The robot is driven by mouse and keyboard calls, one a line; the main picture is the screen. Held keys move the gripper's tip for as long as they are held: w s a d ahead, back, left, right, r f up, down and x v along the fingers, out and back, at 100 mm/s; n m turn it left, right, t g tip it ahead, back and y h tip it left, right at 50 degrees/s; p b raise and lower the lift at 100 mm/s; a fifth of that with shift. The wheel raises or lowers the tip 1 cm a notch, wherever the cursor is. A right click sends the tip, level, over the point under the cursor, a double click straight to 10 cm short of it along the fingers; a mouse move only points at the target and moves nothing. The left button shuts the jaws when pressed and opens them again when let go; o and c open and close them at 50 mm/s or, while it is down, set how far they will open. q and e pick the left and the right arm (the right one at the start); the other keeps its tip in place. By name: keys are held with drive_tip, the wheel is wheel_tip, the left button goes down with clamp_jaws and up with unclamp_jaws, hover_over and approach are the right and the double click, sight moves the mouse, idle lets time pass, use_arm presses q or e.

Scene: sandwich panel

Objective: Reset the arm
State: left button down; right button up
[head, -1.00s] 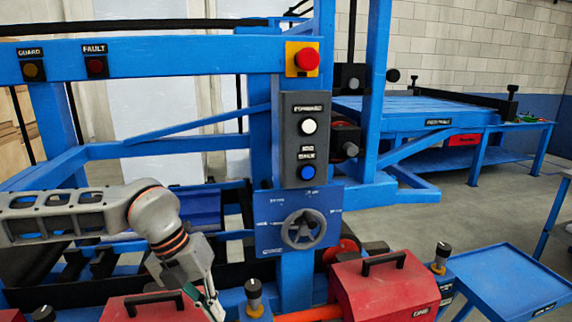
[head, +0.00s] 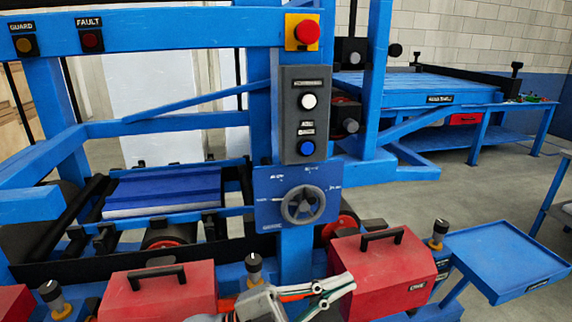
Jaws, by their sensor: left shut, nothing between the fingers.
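My left gripper (head: 338,290) is low in the head view, at the bottom centre, with its fingers pointing right. It is shut and empty. Its fingers show in front of the lower left part of a red box with a black handle (head: 385,272); I cannot tell whether they touch it. Most of my left arm is below the picture edge. My right gripper is not in view.
A blue frame carries a grey button box (head: 306,135), a red emergency button (head: 307,32) and a handwheel (head: 303,205). Another red box (head: 158,295) and black-topped knobs line the front. A blue tray (head: 505,262) stands right.

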use_arm(q)
drive_tip(key=w+a+f+n+t+y, duration=0.3)
drive_tip(key=a+f+n+t+y, duration=0.3)
drive_tip(key=a+f+n, duration=0.15)
drive_tip(key=w+a+f+n+t+y, duration=0.3)
drive_tip(key=a+f+n+t+y, duration=0.25)
drive_tip(key=f+n, duration=0.3)
drive_tip(key=s+a+f+n+g+y, duration=0.2)
drive_tip(key=s+a+f, duration=0.5)
drive_tip(key=f, duration=0.5)
drive_tip(key=s+a+f+n+g+y, duration=0.3)
drive_tip(key=s+a+f+y, duration=0.2)
drive_tip(key=s+a+f, duration=0.3)
wheel_tip(320, 180, down, 4)
drive_tip(key=shift+a+r+n+g, duration=0.1)
drive_tip(key=shift+a+n+g, duration=0.3)
drive_tip(key=shift+a, duration=0.15)
